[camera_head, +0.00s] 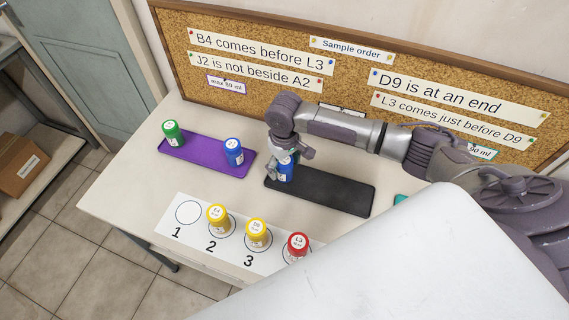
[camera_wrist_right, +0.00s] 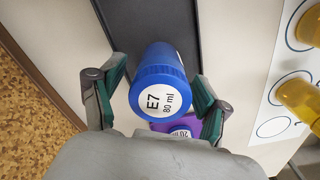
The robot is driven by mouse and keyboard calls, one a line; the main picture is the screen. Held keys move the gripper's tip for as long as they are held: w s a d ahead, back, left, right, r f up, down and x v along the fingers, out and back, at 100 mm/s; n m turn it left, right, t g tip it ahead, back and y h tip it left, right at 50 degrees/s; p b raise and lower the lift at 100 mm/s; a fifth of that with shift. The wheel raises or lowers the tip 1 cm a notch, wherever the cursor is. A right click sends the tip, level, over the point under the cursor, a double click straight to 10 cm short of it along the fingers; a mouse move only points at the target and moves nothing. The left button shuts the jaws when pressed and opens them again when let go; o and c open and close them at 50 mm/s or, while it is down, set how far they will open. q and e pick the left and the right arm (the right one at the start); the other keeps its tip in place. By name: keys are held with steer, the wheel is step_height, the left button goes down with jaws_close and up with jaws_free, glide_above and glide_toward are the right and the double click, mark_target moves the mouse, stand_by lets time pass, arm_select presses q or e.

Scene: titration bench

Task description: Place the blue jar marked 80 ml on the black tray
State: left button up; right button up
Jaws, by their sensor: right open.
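The blue jar marked E7, 80 ml (camera_wrist_right: 160,84) is between the fingers of my right gripper (camera_wrist_right: 160,95) in the right wrist view. In the head view the blue jar (camera_head: 286,173) is at the left end of the black tray (camera_head: 335,194) and looks upright on it. My right gripper (camera_head: 285,156) is over the jar, open, with its fingers on either side. The black tray also shows in the right wrist view (camera_wrist_right: 168,20). My left gripper is not in view.
A purple tray (camera_head: 199,157) holds a green jar (camera_head: 173,133) and another blue jar (camera_head: 233,151). A numbered white strip (camera_head: 176,234) holds two yellow jars and a red jar (camera_head: 297,246); circle 1 is empty. A corkboard with notes (camera_head: 350,60) stands behind. The black tray's right part is bare.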

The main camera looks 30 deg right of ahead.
steer(key=shift+r, duration=0.1)
step_height(320, 180, up, 12)
steer(key=shift+r+b, duration=0.1)
steer(key=shift+b, duration=0.35)
